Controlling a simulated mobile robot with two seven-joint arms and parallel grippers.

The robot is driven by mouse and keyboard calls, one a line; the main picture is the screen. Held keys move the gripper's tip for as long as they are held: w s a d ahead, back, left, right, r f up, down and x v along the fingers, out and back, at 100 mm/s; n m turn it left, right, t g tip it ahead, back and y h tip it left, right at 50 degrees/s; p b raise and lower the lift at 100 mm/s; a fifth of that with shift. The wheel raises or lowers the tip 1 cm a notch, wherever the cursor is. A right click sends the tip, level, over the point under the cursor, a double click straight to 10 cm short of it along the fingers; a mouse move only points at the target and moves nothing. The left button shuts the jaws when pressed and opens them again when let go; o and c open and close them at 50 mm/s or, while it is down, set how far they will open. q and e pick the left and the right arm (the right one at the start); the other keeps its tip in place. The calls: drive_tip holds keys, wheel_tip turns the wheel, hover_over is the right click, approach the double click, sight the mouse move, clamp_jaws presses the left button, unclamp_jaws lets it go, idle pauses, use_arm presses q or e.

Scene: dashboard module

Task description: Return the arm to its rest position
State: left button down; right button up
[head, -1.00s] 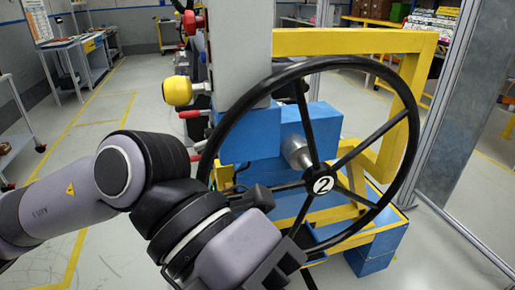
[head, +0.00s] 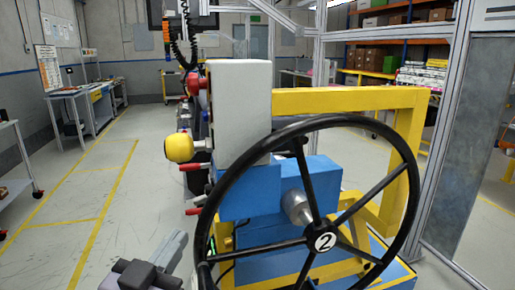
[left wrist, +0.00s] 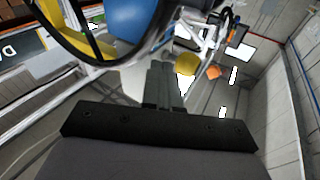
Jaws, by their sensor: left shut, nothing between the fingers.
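My left gripper (head: 172,248) shows at the bottom of the head view, left of the black steering wheel (head: 411,170). Its fingers are shut with nothing between them, and they stand apart from the wheel. The rest of my left arm is below the picture. In the left wrist view the shut fingers (left wrist: 162,85) point up the picture, and part of the wheel rim (left wrist: 72,42) shows at the upper left. My right gripper is in neither view.
The wheel, with a hub marked 2 (head: 325,242), sits on a blue and yellow stand with a grey column (head: 237,110). A yellow knob (head: 179,147) and red-tipped levers stick out left. A trolley (head: 18,165) stands far left; the floor between is clear.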

use_arm(q)
drive_tip(key=s+a+f+n+g+y, duration=0.25)
drive_tip(key=a+f+g, duration=0.25)
drive_tip(key=f, duration=0.7)
drive_tip(key=s+a+f+g+y, duration=0.1)
drive_tip(key=s+a+f+g, duration=0.3)
drive_tip(key=s+f, duration=0.45)
drive_tip(key=s+a+f+g+y, duration=0.1)
drive_tip(key=s+f+g, duration=0.5)
drive_tip(key=s+f, duration=0.3)
drive_tip(key=w+d+f+t+h, duration=0.1)
drive_tip(key=w+d+f+t, duration=0.1)
drive_tip(key=w+f+t, duration=0.3)
drive_tip(key=shift+w+d+f+m+t+h, duration=0.15)
drive_tip(key=shift+d+f+m+t+h, duration=0.2)
drive_tip(key=shift+f+t, duration=0.65)
drive_tip(key=shift+a+f+g, duration=0.2)
drive_tip(key=shift+g, duration=0.1)
